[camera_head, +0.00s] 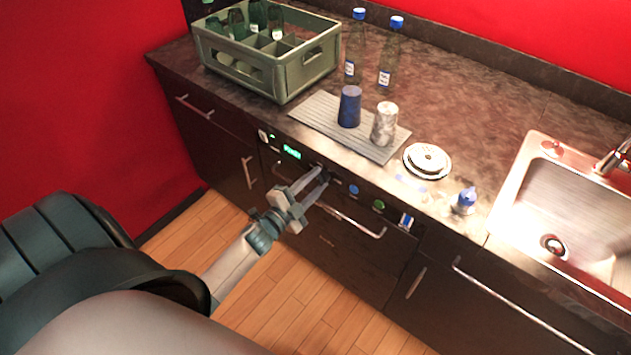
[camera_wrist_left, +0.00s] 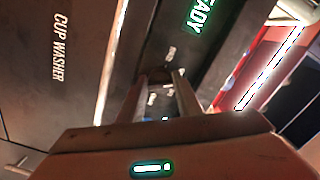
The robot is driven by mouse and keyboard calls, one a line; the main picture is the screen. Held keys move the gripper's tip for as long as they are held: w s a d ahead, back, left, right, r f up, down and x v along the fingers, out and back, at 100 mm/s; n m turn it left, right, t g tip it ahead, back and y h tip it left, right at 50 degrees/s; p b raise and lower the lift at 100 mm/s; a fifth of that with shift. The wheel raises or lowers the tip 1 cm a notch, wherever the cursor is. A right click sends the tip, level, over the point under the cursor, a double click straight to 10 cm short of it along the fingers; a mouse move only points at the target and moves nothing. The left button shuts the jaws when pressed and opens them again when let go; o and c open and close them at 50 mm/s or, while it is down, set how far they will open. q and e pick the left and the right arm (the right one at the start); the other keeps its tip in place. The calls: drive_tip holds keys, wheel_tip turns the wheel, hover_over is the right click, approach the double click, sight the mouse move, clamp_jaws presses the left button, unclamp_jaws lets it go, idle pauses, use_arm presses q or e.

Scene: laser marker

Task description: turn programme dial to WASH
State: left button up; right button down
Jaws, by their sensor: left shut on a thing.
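The programme dial (camera_head: 321,171) is on the dark front panel of the cup washer, just right of the green display (camera_head: 291,152). My left gripper (camera_head: 320,175) reaches the panel there, its fingers shut on the dial. The fingers hide most of the dial in the head view. In the left wrist view my left gripper (camera_wrist_left: 158,82) has a finger on either side of the dial, with small pale marks on the panel around it. I cannot read which mark the dial points to. The display shows green letters ending in "EADY" (camera_wrist_left: 201,14). My right gripper is not in view.
A blue button (camera_head: 353,190) and a green button (camera_head: 378,205) sit right of the dial. A bar handle (camera_head: 350,220) lies below. Above stand a bottle crate (camera_head: 305,75), cups on a ribbed mat (camera_head: 310,120), two bottles and a sink (camera_head: 510,205).

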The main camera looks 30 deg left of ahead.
use_arm(q)
drive_tip(key=o, duration=1)
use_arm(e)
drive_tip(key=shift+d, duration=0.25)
use_arm(q)
drive_tip(key=shift+o, duration=0.2)
drive_tip(key=shift+s+a+f, duration=0.1)
drive_tip(key=shift+s+f, duration=0.05)
drive_tip(key=shift+s, duration=0.7)
drive_tip(key=s+a+b, duration=0.1)
drive_tip(key=s+b, duration=0.3)
drive_tip(key=s, duration=1.1)
drive_tip(key=shift+s+a, duration=0.15)
drive_tip(key=shift+s, duration=0.15)
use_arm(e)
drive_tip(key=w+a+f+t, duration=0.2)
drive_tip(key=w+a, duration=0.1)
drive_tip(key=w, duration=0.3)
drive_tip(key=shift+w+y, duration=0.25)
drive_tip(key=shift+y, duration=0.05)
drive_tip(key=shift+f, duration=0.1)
